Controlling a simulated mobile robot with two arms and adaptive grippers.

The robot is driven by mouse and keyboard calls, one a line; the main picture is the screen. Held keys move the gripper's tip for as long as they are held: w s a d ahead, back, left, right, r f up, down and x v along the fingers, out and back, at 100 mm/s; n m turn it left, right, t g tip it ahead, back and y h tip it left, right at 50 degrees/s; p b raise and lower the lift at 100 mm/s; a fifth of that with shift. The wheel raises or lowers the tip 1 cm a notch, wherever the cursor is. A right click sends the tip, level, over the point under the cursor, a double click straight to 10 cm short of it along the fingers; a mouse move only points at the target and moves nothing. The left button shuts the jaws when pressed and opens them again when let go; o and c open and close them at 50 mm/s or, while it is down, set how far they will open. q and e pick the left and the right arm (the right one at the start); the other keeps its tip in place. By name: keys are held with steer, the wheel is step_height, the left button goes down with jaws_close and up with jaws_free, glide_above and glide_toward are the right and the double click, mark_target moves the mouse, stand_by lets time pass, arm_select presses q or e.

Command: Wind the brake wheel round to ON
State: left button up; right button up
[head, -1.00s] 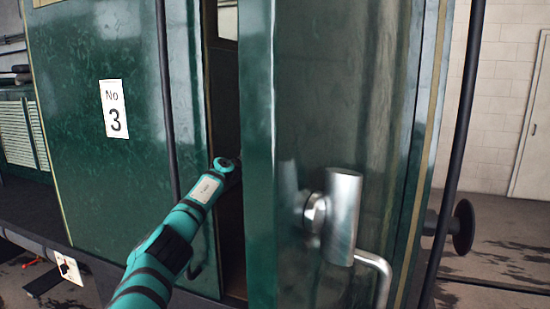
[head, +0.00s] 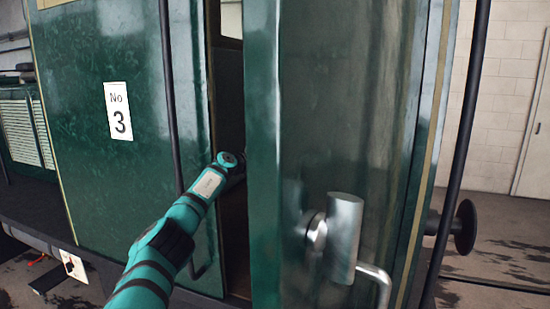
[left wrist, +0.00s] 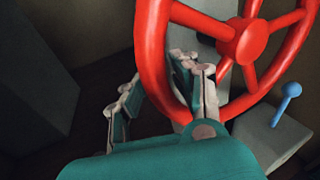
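The red brake wheel (left wrist: 243,41) fills the upper right of the left wrist view, with its rim, hub and several spokes showing. My left gripper (left wrist: 158,68) is at the wheel's lower left rim. One finger is outside the rim and the other inside it, so the rim passes between them. I cannot tell whether they press on it. In the head view my left arm reaches through the narrow door opening of the green tram, and its gripper and the wheel are hidden inside. No ON marking can be read. My right gripper is not in view.
In the head view a green door panel (head: 335,120) with a metal handle (head: 344,238) is close to the right of my arm. A dark handrail (head: 170,110) runs along the left.

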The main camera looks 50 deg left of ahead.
arm_select(q)
steer(key=o, duration=0.3)
steer(key=shift+s+r, duration=0.15)
steer(key=shift+s, duration=0.05)
steer(key=shift+w, duration=0.1)
steer(key=s+d+r, duration=0.1)
steer(key=s, duration=1.1)
steer(key=shift+d, duration=0.1)
